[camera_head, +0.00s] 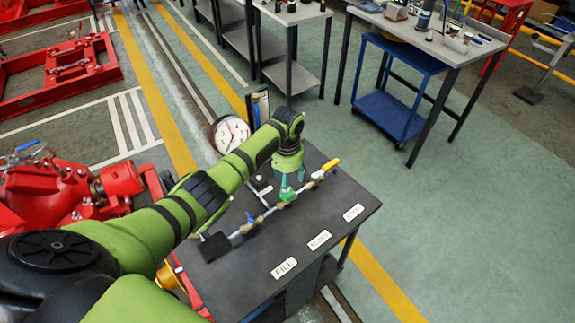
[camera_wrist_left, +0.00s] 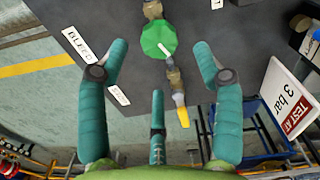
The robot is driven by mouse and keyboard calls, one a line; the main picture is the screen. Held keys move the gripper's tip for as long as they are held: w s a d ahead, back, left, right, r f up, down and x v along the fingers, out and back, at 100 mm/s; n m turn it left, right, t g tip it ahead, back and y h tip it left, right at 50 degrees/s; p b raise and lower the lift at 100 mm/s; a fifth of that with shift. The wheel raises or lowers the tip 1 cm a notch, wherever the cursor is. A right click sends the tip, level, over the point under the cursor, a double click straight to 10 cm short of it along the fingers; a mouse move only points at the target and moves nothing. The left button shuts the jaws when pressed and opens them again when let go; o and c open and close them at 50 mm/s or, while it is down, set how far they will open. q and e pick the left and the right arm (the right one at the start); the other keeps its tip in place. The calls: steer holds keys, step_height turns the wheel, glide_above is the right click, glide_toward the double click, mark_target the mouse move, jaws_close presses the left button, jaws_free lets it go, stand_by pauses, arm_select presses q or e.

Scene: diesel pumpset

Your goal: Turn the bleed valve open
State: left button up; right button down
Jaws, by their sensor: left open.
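The green valve knob (camera_head: 288,194), midway along a pipe on the dark table (camera_head: 225,270), is in line with the BLEED label (camera_head: 319,240). In the left wrist view the green knob (camera_wrist_left: 158,38) is a faceted disc with a short pale stem. My left gripper (camera_head: 292,180) hangs over the pipe close to the knob. In the wrist view its teal fingers (camera_wrist_left: 158,75) are spread apart with nothing between them, and the knob lies beyond the tips. I cannot tell whether any finger touches it. My right gripper is not in view.
A blue valve handle (camera_head: 250,217) and a yellow handle (camera_head: 331,164) flank the knob on the pipe. A pressure gauge (camera_head: 230,134) stands at the table's back. A "TEST AT 3 bar" sign (camera_wrist_left: 288,100) shows right of the fingers. Red machinery (camera_head: 45,195) is left; floor is free right.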

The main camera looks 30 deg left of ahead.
arm_select(q)
step_height(320, 180, up, 7)
stand_by(0.3)
steer(key=shift+f, duration=0.1)
